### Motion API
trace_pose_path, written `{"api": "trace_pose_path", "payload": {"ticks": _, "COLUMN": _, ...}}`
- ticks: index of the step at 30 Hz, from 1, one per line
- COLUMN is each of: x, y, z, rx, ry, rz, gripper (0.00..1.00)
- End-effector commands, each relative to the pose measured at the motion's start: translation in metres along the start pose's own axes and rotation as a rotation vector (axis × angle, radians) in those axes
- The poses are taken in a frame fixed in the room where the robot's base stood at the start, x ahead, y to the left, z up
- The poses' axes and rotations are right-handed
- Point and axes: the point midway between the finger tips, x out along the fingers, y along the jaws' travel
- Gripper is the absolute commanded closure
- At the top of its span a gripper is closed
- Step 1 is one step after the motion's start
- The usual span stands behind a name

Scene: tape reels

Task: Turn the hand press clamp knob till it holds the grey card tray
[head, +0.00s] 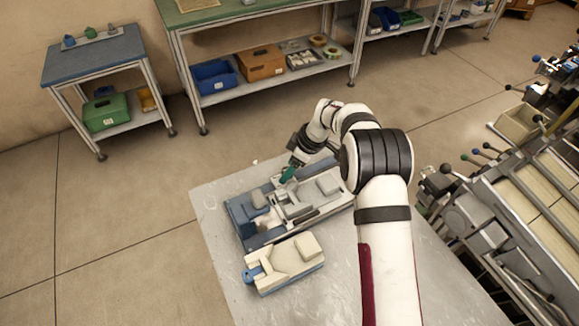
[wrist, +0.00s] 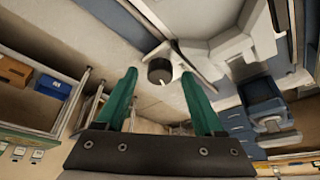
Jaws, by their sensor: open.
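A grey and blue hand press (head: 262,229) lies along the back of the pale table, with several light grey blocks on it. My gripper (head: 288,174) is over its far side, green fingers pointing down. In the wrist view my gripper (wrist: 160,78) is open, and a dark round clamp knob (wrist: 159,71) shows between the fingertips, apart from both as far as I can see. The knob joins a light grey bracket (wrist: 195,62). Grey parts of the press also fill the upper right there. I cannot tell which grey piece is the card tray.
A cream and blue block-like unit (head: 285,262) sits in front of the press. The table (head: 215,262) is bare at its left and front. A lever rack (head: 480,215) stands right of the table. Shelves with bins (head: 214,76) are at the back.

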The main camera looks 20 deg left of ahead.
Motion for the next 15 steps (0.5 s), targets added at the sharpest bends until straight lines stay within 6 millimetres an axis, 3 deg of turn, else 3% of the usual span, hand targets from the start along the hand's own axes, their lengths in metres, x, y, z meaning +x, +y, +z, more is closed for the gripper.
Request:
{"api": "trace_pose_path", "payload": {"ticks": 8, "x": 0.0028, "y": -0.0001, "z": 0.0001, "rx": 0.000, "ry": 0.000, "rz": 0.000, "gripper": 0.30}}
{"api": "trace_pose_path", "payload": {"ticks": 15, "x": 0.0024, "y": 0.0000, "z": 0.0001, "rx": 0.000, "ry": 0.000, "rz": 0.000, "gripper": 0.70}}
